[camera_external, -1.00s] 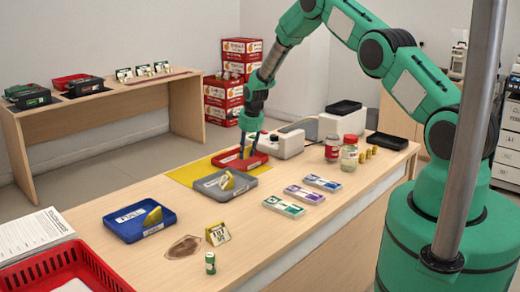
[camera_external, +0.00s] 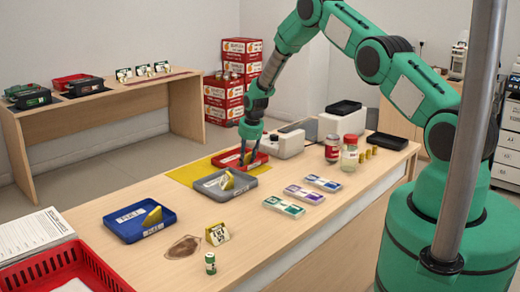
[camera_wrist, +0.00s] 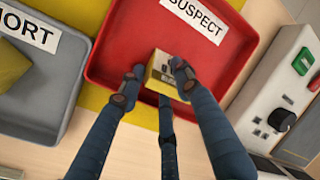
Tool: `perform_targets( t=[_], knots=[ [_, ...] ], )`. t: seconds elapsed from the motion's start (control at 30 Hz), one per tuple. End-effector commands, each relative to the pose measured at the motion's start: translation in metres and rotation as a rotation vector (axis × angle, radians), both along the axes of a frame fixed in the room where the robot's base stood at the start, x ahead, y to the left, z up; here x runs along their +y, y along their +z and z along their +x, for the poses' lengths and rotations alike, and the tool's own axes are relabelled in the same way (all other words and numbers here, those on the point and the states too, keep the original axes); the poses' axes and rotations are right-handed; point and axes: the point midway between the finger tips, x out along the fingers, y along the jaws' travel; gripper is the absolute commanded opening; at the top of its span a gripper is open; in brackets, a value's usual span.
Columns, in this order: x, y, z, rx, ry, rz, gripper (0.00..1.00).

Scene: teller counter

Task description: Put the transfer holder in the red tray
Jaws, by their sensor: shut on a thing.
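My gripper (camera_wrist: 158,82) is shut on a small yellow holder with a white, dark-marked face, the transfer holder (camera_wrist: 161,66); its print is too small to read. In the wrist view the holder is over the floor of the red tray (camera_wrist: 118,40), near that tray's lower edge. I cannot tell whether it touches the floor. The red tray bears a SUSPECT label. In the external view my gripper (camera_external: 247,155) reaches down into the red tray (camera_external: 262,157), and the fingers mostly hide the holder.
A grey tray (camera_external: 240,190) with a yellow piece stands close in front of the red tray. A blue tray (camera_external: 127,236) is further left. A white machine with a black knob (camera_wrist: 287,105) stands close to the right. Another yellow holder (camera_external: 218,233) stands on the counter.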

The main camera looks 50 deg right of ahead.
Motion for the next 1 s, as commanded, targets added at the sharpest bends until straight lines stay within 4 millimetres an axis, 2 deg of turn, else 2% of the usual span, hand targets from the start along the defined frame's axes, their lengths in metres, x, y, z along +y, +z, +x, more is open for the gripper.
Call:
perform_targets(
  t=[0.13, 0.17, 0.2, 0.67, 0.87, 1.0],
  knots=[
    [0.000, -0.002, 0.000, 0.000, 0.000, 0.000, 0.07],
    [0.000, -0.002, 0.000, 0.000, 0.000, 0.000, 0.37],
    [0.000, -0.002, 0.000, 0.001, 0.000, 0.000, 0.42],
    [0.000, 0.002, 0.000, 0.000, 0.000, 0.000, 0.42],
    [0.001, 0.013, -0.003, 0.000, 0.000, 0.000, 0.42],
    [0.002, 0.027, -0.007, -0.001, 0.000, 0.000, 0.42]
  ],
)
